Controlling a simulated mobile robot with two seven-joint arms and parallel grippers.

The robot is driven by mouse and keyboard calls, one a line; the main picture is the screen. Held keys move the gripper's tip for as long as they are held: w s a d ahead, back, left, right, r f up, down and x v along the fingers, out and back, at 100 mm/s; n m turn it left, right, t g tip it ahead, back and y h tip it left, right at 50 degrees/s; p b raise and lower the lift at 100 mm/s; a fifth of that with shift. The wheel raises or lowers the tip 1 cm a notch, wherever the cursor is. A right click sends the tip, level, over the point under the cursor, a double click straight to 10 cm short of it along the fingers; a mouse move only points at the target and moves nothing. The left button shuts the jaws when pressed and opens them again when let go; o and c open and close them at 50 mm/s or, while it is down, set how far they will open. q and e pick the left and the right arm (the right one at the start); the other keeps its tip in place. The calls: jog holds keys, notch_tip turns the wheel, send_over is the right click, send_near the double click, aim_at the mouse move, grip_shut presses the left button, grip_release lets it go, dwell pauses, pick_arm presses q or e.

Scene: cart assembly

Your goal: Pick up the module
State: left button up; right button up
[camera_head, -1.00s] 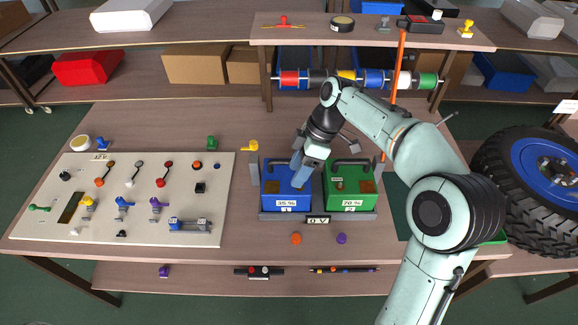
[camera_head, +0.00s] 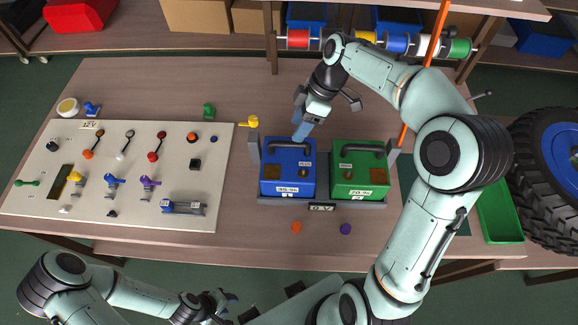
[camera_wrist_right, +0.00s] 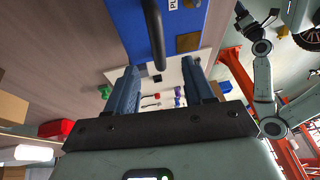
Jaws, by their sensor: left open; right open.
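A blue module (camera_head: 288,181) with a dark handle stands in the left bay of a grey holder (camera_head: 322,206). A green module (camera_head: 358,179) with a similar handle stands in the right bay. My right gripper (camera_head: 302,132) is open at the back edge of the blue module, its blue fingers by the handle. In the right wrist view, the blue module (camera_wrist_right: 195,20) and its dark handle (camera_wrist_right: 154,30) show ahead of the spread fingers (camera_wrist_right: 163,85). I cannot tell whether they touch the handle. My left gripper (camera_head: 222,306) is open and empty at the bottom, in front of the table.
A pale panel (camera_head: 225,160) with switches and plugs lies on the left. An orange knob (camera_head: 296,227) and a purple knob (camera_head: 345,229) lie in front. An orange rod (camera_head: 424,80) and a spool rack rise behind.

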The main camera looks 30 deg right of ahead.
aim_at(288, 142)
jog(key=x, duration=0.8)
jog(key=shift+d+f, duration=0.1)
jog(key=shift+d, duration=0.05)
jog(key=c, duration=1)
dwell(0.5)
jog(key=shift+w+r, duration=0.2)
jog(key=shift+r, duration=0.05)
